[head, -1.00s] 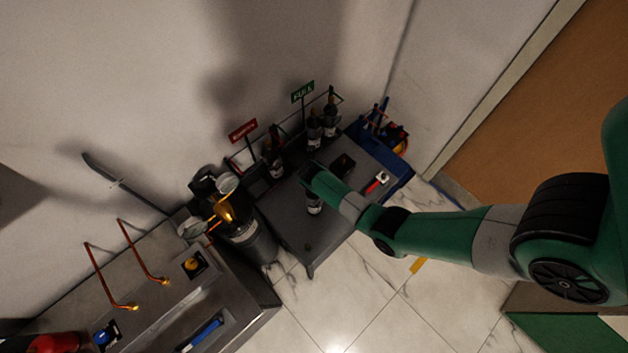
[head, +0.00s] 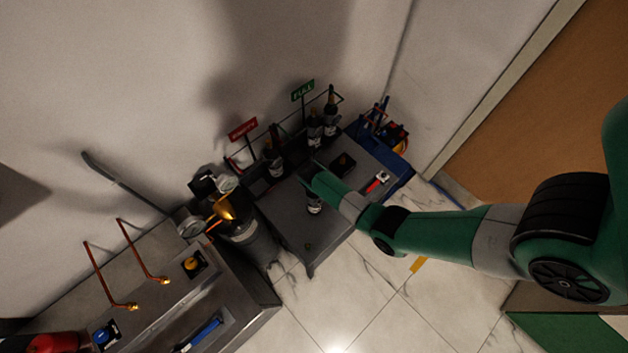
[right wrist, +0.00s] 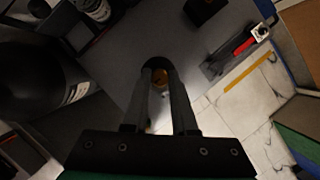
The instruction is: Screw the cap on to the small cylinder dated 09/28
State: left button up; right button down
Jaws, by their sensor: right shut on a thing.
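A small dark cylinder with a pale label (head: 314,207) stands on the dark side table, just below my right gripper (head: 308,176); its date is too small to read. In the right wrist view my right gripper (right wrist: 160,75) points down at the table, its fingers close together. A brass-orange piece (right wrist: 160,78) shows between the fingertips, and the gripper is shut on it. I cannot tell whether this piece is the cap or the cylinder's neck, or how far it is seated. My left gripper is not in view.
Other small cylinders stand in racks behind, by a red sign (head: 243,129) and a green FULL sign (head: 303,90). A large dark tank (head: 251,240) stands left. A black block (head: 343,164) and a red-handled tool (head: 377,181) lie on the table.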

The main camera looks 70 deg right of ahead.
jog(key=shift+f, duration=0.1)
dwell(0.3)
jog(key=shift+w+f+m+g+b, duration=0.1)
jog(key=shift+m+g+b, duration=0.4)
jog(key=shift+m, duration=0.7)
jog(key=shift+m+g+b, duration=0.3)
jog(key=shift+m+b, duration=0.15)
jog(key=shift+m, duration=0.95)
jog(key=shift+m+g+b, duration=0.5)
jog(key=shift+m+b, duration=0.15)
jog(key=shift+m, duration=0.05)
jog(key=m+g+b, duration=0.1)
jog(key=m+b, duration=0.1)
jog(key=m, duration=0.1)
jog(key=shift+m, duration=0.4)
